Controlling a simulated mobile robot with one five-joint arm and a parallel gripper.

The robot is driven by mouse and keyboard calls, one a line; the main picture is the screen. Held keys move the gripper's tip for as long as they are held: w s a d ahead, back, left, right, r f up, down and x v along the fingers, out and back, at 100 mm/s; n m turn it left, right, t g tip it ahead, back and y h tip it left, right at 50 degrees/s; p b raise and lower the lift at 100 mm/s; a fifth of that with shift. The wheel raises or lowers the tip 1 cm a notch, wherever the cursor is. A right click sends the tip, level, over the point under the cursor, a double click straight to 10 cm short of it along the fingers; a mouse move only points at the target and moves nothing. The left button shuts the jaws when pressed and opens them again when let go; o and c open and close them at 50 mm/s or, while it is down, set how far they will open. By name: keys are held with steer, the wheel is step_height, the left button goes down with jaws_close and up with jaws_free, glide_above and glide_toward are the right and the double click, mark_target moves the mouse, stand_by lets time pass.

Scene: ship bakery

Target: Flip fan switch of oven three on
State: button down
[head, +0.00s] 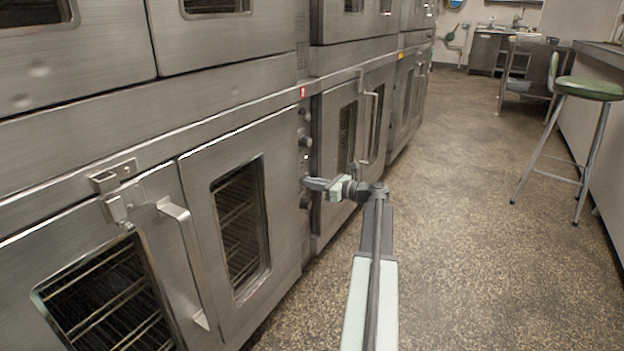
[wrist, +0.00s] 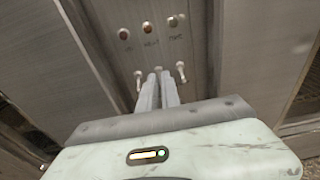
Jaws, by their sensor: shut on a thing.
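The narrow control panel (wrist: 160,48) of an oven shows in the wrist view, with a row of three round lights and small labels too blurred to read. Below them is a row of small metal toggle switches: a left switch (wrist: 138,79), a middle switch (wrist: 158,69) and a right switch (wrist: 181,71). My gripper (wrist: 158,77) is shut on the middle switch, its tip showing between the fingertips. I cannot tell which switch is the fan switch. In the head view my gripper (head: 309,184) reaches left to the panel below the dark knobs (head: 305,140) and covers the switches.
Stacked steel ovens line the left side. A closed oven door (head: 200,215) with a long handle stands left of the panel, and another oven door (head: 345,150) stands right of it. A green stool (head: 588,88) stands at the right. The speckled floor (head: 455,180) between is clear.

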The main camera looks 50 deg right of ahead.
step_height(320, 180, up, 2)
steer(key=g+p, duration=0.2)
steer(key=p, duration=0.4)
steer(key=shift+r+h, duration=0.2)
steer(key=shift+h, duration=0.1)
steer(key=g+p, duration=0.1)
steer(key=p, duration=0.2)
steer(key=g+p, duration=0.2)
steer(key=p, duration=0.1)
steer(key=shift+w+r+h, duration=0.15)
steer(key=shift+r+h, duration=0.15)
steer(key=shift+r, duration=0.05)
steer(key=g+p, duration=0.1)
steer(key=p, duration=0.1)
steer(key=g+p, duration=0.2)
steer(key=g+h+p, duration=0.1)
steer(key=p, duration=0.2)
steer(key=shift+w+a+r+g, duration=0.15)
steer(key=shift+w+r+g, duration=0.05)
steer(key=shift+w+g, duration=0.15)
steer(key=shift+f+p, duration=0.1)
steer(key=shift+p, duration=0.2)
steer(key=c, duration=1.6)
jaws_free()
steer(key=shift+w, duration=0.1)
steer(key=shift+o, duration=0.2)
